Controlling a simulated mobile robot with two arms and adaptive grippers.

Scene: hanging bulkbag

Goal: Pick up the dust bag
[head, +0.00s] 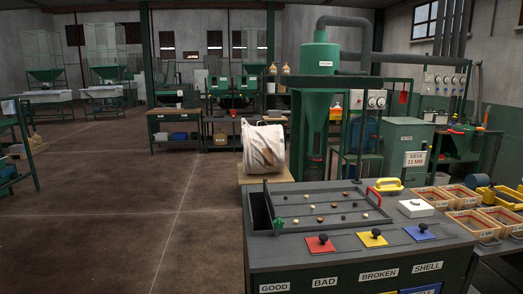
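A large whitish bag with brown stains (263,148) is the only clear bag in the head view, near the middle. It stands on a wooden-topped surface (247,178) behind the sorting bench. No label on it can be read, so I cannot tell for certain that it is the dust bag. Its lower right side is close to the green cyclone (320,85) in the picture. Neither of my grippers is in view.
A dark sorting bench (275,255) with a shallow tray, coloured slide plates and GOOD, BAD, BROKEN and SHELL labels fills the front right. Small wooden bins (432,195) stand at right. Workbenches (173,125) line the back. The brown floor (130,215) at left is open.

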